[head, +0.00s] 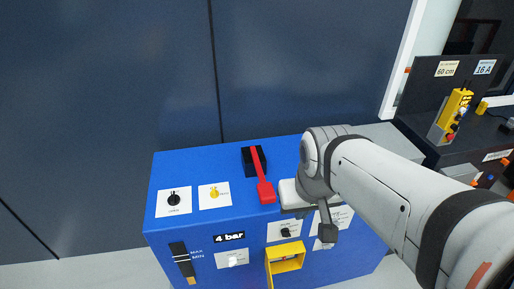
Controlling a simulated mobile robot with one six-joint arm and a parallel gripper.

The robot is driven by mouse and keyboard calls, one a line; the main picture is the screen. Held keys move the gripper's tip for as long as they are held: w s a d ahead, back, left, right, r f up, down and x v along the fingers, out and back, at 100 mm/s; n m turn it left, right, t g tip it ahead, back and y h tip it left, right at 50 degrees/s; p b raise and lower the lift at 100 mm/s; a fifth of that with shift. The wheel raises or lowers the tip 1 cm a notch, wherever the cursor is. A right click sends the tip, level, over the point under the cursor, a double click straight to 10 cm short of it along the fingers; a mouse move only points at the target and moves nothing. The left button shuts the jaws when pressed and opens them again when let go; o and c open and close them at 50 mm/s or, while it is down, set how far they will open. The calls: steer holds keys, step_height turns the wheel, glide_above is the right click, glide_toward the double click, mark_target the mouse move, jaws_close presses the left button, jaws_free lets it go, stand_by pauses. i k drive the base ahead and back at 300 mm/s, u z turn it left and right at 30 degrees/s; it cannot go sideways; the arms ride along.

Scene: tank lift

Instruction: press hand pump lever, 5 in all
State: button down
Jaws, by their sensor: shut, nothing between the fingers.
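The red hand pump lever (261,175) lies on top of the blue pump cabinet (177,170). It runs from a black block (248,163) toward the front edge, with its wide red end nearest me. My arm comes in from the lower right. My gripper (327,234) points down in front of the cabinet's front face, right of the lever. It is shut and holds nothing. My wrist is close to the right of the lever's red end and hides part of the cabinet top. I cannot tell whether any part touches the lever.
On the cabinet top left are a black knob (173,199) and a yellow knob (214,193) on white labels. The front has a MAX/MIN level strip (183,263), a "4 bar" label (229,237) and a yellow frame (286,257). A dark bench with a yellow control box (455,115) stands at right.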

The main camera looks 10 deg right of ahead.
mark_target(266, 191)
steer(key=z, duration=0.6)
steer(key=k, duration=1.95)
steer(key=u, duration=0.6)
steer(key=i, duration=1.65)
steer(key=u, duration=0.05)
